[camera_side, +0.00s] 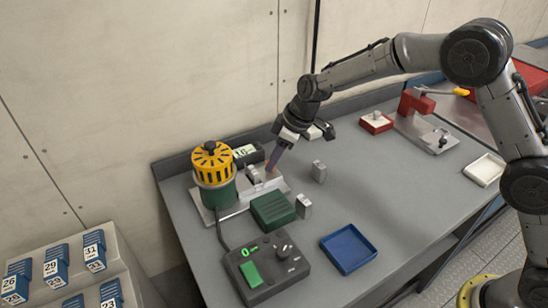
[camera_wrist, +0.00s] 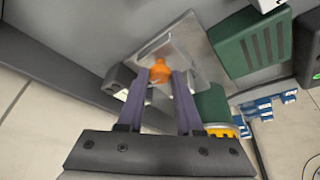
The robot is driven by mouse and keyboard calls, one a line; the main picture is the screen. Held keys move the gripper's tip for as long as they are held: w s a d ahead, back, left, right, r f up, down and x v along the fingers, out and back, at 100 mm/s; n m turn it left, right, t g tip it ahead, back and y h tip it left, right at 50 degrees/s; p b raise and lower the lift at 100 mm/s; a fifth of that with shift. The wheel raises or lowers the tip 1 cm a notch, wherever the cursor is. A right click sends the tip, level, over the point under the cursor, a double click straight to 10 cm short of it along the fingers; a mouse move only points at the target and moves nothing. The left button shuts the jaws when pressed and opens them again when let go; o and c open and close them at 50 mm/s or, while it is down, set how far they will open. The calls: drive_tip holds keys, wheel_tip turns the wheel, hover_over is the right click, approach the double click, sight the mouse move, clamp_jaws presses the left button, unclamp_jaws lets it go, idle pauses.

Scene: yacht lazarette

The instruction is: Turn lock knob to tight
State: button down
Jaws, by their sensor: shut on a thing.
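The lock knob (camera_wrist: 160,71) is a small orange knob on a bright metal plate (camera_wrist: 192,42), seen in the wrist view. My gripper (camera_wrist: 160,78) has its two purple-grey fingers on either side of the knob and is shut on it. In the side view my gripper (camera_side: 271,165) reaches down to the metal fixture behind the green block, and its fingers mostly hide the knob there. I see no readable tight mark near the knob.
A yellow-topped green cylinder (camera_side: 212,172) stands close left of my gripper, with a small display (camera_side: 246,153) behind.

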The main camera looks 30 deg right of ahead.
idle(0.4)
drive_tip(key=m, duration=0.2)
drive_tip(key=m+t+h, duration=0.1)
drive_tip(key=m, duration=0.1)
drive_tip(key=shift+s+a+m, duration=0.15)
drive_tip(key=shift+a+m, duration=0.05)
drive_tip(key=shift+m, duration=0.1)
drive_tip(key=m+h, duration=0.2)
drive_tip(key=m, duration=0.2)
drive_tip(key=shift+a+m, duration=0.15)
drive_tip(key=shift+m, duration=0.15)
drive_tip(key=m+h, duration=0.1)
drive_tip(key=m, duration=0.1)
drive_tip(key=m+h, duration=0.1)
drive_tip(key=m, duration=0.1)
drive_tip(key=shift+a+m, duration=0.2)
drive_tip(key=shift+m, duration=0.1)
drive_tip(key=shift+a+m+g+h, duration=0.1)
drive_tip(key=shift+m+g+h, duration=0.5)
drive_tip(key=shift+m, duration=1.5)
drive_tip(key=c, duration=0.6)
unclamp_jaws()
